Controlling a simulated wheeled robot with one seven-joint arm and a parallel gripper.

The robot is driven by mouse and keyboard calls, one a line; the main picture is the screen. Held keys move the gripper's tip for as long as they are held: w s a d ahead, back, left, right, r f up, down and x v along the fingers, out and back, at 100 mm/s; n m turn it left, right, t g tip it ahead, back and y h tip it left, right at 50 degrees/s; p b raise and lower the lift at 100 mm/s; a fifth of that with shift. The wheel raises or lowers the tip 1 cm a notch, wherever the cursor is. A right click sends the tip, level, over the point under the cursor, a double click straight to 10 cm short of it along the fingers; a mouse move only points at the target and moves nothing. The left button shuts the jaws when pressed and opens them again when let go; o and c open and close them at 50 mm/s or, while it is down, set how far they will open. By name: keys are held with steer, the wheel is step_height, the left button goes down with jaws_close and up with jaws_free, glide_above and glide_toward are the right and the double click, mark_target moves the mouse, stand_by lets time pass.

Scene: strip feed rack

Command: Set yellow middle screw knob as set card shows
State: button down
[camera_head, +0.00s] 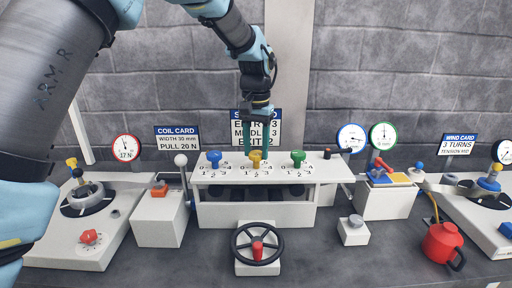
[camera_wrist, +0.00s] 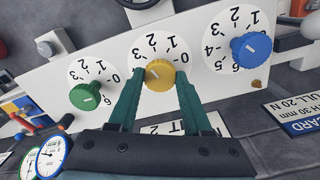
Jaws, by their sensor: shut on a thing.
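The yellow middle knob (camera_head: 255,158) stands on the white rack's top between a blue knob (camera_head: 214,158) and a green knob (camera_head: 298,157). In the wrist view the yellow knob (camera_wrist: 160,75) sits on a round white dial with printed numerals; a pale mark on it seems to lie toward the 0 side, but this is hard to read. My gripper (camera_wrist: 158,88) is shut on the yellow knob, one green finger at each side. The set card (camera_head: 243,128) stands behind the rack. Its middle line is partly hidden by my gripper and appears to end in 3.
In front of the rack (camera_head: 230,215) is a black handwheel (camera_head: 257,246). A lever with a white ball (camera_head: 181,160) rises left of the rack. Gauges (camera_head: 383,136) and a red kettle-like can (camera_head: 442,245) are on the right.

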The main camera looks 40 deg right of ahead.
mark_target(256, 153)
steer(key=shift+n, duration=2.2)
steer(key=shift+c, duration=1.7)
jaws_free()
steer(key=shift+r, duration=0.1)
step_height(256, 153, up, 11)
steer(key=b, duration=0.2)
steer(key=shift+f, duration=0.2)
